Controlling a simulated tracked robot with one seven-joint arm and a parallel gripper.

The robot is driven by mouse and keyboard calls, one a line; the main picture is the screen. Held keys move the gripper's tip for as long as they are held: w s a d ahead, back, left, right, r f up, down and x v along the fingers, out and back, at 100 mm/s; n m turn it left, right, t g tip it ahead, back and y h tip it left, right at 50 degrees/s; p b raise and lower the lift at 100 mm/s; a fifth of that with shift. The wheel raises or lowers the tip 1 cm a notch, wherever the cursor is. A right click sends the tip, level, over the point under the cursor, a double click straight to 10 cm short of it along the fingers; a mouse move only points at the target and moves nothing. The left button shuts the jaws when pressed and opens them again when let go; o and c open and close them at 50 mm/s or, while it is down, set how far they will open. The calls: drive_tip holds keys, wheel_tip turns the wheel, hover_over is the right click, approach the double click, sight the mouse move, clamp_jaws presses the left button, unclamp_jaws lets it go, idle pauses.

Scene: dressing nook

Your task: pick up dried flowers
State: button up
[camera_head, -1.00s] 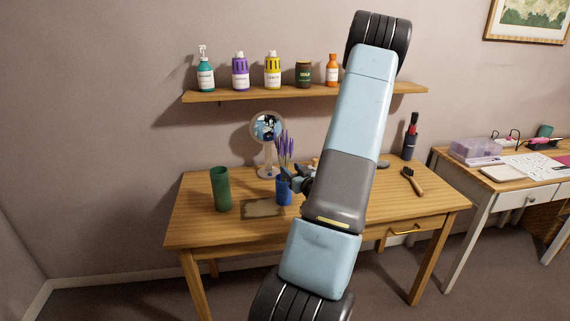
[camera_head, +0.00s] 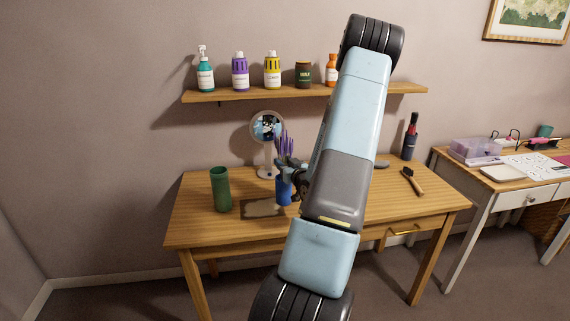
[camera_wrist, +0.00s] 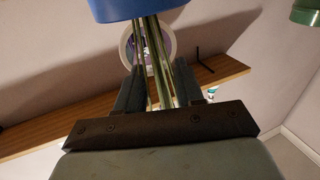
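The dried flowers (camera_head: 283,145) are purple sprigs standing in a blue vase (camera_head: 284,192) on the wooden table. My gripper (camera_head: 283,166) is at the flowers, just above the vase rim; my arm partly hides it. In the wrist view, the blue vase (camera_wrist: 135,8) shows at the top edge, and the green stems (camera_wrist: 156,70) run down between the two fingers of my gripper (camera_wrist: 158,78). The fingers stand apart on either side of the stems, with gaps visible. The flower heads are hidden in the wrist view.
A green cup (camera_head: 221,190) stands left of the vase, and a round mirror (camera_head: 267,128) behind it. A brush (camera_head: 412,181) lies at right. A shelf (camera_head: 310,93) with several bottles hangs above.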

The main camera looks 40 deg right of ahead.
clamp_jaws()
